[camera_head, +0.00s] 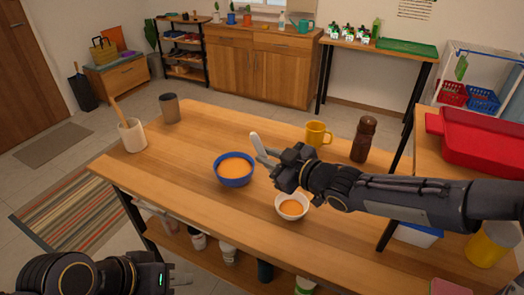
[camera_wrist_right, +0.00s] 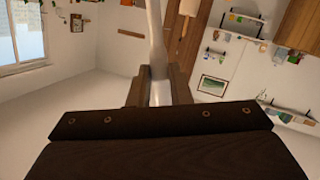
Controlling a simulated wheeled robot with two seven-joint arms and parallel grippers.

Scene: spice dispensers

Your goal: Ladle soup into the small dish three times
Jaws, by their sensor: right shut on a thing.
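A blue bowl (camera_head: 222,178) of orange soup stands mid-table. The small white dish (camera_head: 280,211) stands to its right and nearer, with some orange soup in it, just below my right gripper (camera_head: 281,163). The ladle also shows between the fingers in the right wrist view (camera_wrist_right: 156,45). I cannot make out the ladle's scoop in either view. My left gripper (camera_head: 155,277) is at the lower left, off the table's front edge; its fingers are unclear.
A white crock (camera_head: 132,137) with a wooden utensil and a grey tumbler (camera_head: 169,108) stand at the left. The table left of the blue bowl is clear.

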